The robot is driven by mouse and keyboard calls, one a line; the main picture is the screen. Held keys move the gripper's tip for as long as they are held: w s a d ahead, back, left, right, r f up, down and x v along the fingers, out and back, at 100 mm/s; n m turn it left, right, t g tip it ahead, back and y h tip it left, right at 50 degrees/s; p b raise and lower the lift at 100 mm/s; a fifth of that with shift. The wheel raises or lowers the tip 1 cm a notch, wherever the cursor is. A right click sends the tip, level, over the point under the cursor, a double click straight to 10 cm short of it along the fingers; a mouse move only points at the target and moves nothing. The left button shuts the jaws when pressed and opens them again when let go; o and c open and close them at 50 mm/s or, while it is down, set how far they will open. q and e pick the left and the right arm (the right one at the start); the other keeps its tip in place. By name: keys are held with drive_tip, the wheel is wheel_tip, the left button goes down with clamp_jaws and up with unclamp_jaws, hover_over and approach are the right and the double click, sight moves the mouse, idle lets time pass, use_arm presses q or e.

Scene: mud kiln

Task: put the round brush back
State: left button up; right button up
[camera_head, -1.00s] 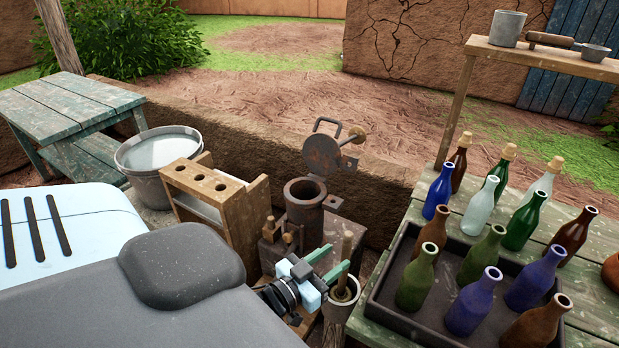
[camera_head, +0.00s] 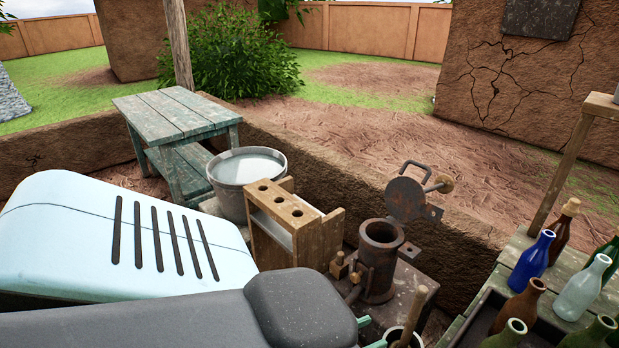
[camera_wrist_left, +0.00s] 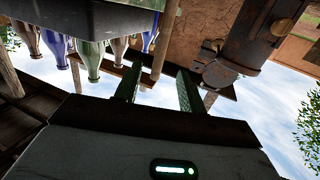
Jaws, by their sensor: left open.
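My right gripper is not in view.
A wooden rack with three holes (camera_head: 284,208) stands beside a bucket of water (camera_head: 247,170). Several bottles (camera_head: 530,262) stand at the right. A green table (camera_head: 175,117) is at the back left.

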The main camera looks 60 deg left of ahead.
use_arm(q)
drive_tip(key=s+d+f+m+g, duration=0.1)
drive_tip(key=s+d+f+g, duration=0.4)
drive_tip(key=s+f, duration=0.5)
drive_tip(key=s+d+f+g, duration=0.5)
drive_tip(key=s+d+f, duration=0.1)
drive_tip(key=s+f, duration=0.5)
drive_tip(key=w+a+r+t+p, duration=0.1)
drive_tip(key=w+r+p, duration=0.3)
drive_tip(key=r, duration=0.1)
drive_tip(key=shift+w+r+t+h, duration=0.25)
drive_tip(key=shift+r+t+h, duration=0.1)
drive_tip(key=shift+t+h, duration=0.05)
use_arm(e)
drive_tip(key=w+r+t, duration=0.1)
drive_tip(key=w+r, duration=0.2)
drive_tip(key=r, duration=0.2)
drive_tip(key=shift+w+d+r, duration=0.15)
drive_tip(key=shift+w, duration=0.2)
